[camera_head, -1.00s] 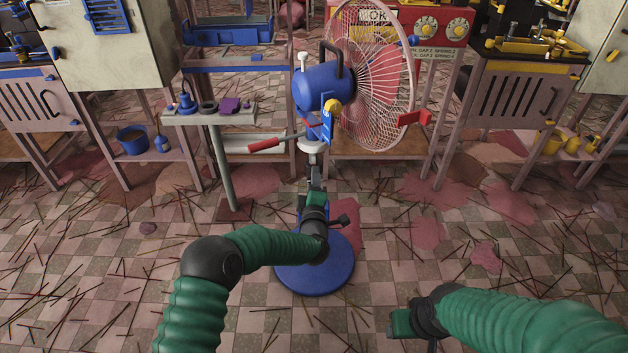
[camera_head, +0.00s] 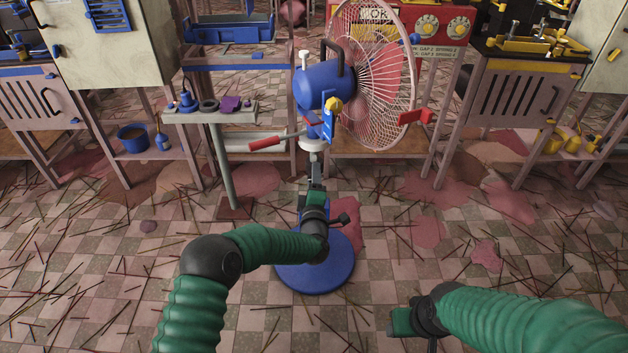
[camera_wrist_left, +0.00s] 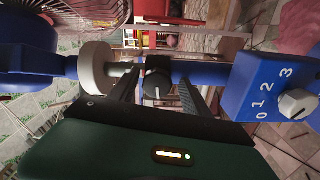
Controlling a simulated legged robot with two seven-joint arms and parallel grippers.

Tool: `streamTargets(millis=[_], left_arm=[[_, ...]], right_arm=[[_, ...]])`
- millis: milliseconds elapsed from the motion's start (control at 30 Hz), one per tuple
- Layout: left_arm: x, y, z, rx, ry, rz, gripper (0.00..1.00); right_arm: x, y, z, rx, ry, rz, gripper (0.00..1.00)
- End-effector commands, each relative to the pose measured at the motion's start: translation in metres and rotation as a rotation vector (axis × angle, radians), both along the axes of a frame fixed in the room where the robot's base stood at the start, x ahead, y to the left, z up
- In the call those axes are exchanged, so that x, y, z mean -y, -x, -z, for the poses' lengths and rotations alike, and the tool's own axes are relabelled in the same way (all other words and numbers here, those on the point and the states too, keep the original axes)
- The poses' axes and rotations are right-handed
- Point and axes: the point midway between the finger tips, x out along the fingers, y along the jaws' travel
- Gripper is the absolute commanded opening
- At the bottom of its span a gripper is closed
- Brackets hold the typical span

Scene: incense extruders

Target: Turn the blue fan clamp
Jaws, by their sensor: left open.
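The blue fan (camera_head: 318,92) stands on a round blue base (camera_head: 325,275), its wire grille facing right. My left gripper (camera_head: 315,185) is upright in front of its pole, below the white collar (camera_head: 313,145). In the left wrist view, a black clamp knob (camera_wrist_left: 157,86) with a white mark sits on the blue pole. The open fingers of my left gripper (camera_wrist_left: 155,92) lie on either side of it; I cannot tell whether they touch it. A blue box (camera_wrist_left: 265,85) numbered 0 to 3 with a white dial is to the right. My right gripper (camera_head: 402,322) is low at right, its jaws unclear.
A small side table (camera_head: 212,116) with small parts stands left of the fan. Benches and cabinets (camera_head: 520,110) line the back, with a red panel (camera_head: 437,25) behind the fan. Thin sticks and reddish stains cover the tiled floor, which is otherwise open around the base.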

Motion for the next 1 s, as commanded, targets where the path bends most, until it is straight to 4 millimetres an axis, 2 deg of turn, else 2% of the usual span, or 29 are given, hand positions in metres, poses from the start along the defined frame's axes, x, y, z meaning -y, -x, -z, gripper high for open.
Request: streamTargets(millis=[133, 267, 500, 700, 833, 1000], left_arm=[[0.001, 0.006, -0.003, 0.0, -0.001, 0.001, 0.56], [0.001, 0.029, -0.008, -0.001, -0.001, 0.002, 0.56], [0.001, 0.1, -0.006, -0.006, -0.002, 0.004, 0.56], [0.001, 0.149, -0.003, -0.004, -0.001, 0.002, 0.56], [0.0, 0.165, -0.001, -0.003, -0.001, 0.0, 0.56], [0.0, 0.169, 0.001, -0.001, 0.0, 0.0, 0.56]], right_arm=[[0.0, 0.0, -0.006, 0.0, 0.0, 0.0, 0.55], [0.0, 0.0, -0.022, 0.0, 0.0, 0.0, 0.55], [0.0, 0.0, -0.057, 0.0, 0.0, 0.0, 0.55], [0.0, 0.0, -0.074, 0.0, 0.0, 0.0, 0.55], [0.0, 0.0, -0.078, 0.0, 0.0, 0.0, 0.55], [0.0, 0.0, -0.078, 0.0, 0.0, 0.0, 0.55]])
